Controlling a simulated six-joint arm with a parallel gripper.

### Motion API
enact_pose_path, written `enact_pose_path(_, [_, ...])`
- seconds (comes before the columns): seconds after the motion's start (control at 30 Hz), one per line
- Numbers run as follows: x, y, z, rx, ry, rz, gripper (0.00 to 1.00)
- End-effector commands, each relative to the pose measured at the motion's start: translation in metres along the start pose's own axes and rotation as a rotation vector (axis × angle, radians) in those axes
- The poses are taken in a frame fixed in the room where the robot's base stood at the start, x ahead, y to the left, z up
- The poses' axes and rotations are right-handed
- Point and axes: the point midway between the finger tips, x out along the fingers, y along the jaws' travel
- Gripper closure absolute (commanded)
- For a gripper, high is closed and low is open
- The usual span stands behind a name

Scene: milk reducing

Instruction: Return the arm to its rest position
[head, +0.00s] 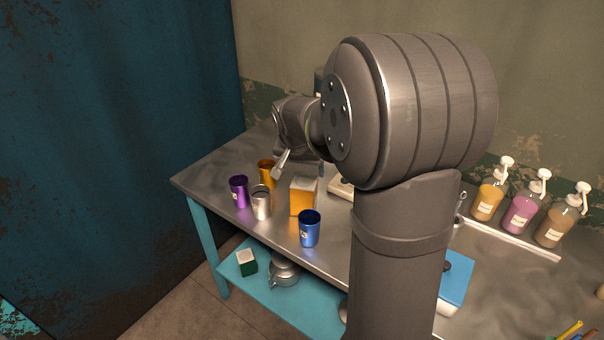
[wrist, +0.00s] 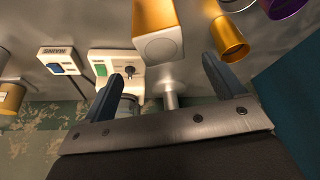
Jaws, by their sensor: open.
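My gripper (head: 281,165) is above the back part of the metal counter in the head view, partly hidden by my own arm. In the wrist view its two dark fingers (wrist: 162,68) stand wide apart with nothing held between them. An orange carton with a pale top (head: 303,196) stands on the counter; in the wrist view the carton (wrist: 155,20) lies beyond the fingertips, apart from them. An orange cup (head: 267,172) is close to the gripper in the head view; it also shows in the wrist view (wrist: 231,38), near the right finger.
A purple cup (head: 239,192), a silver cup (head: 261,204) and a blue cup (head: 308,230) stand nearby. The wrist view shows an appliance with a knob (wrist: 120,72) and a switch box (wrist: 62,60). Pump bottles (head: 521,214) stand at right. The counter's left end is clear.

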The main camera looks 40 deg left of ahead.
Motion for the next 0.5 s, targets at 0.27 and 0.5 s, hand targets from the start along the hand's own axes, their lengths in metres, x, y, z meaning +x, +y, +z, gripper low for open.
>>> enact_pose_path(0.27, [-0.0034, -0.0001, -0.0001, 0.0, 0.0, 0.0, 0.13])
enact_pose_path(0.5, [0.003, 0.0001, 0.0003, -0.001, -0.001, 0.001, 0.13])
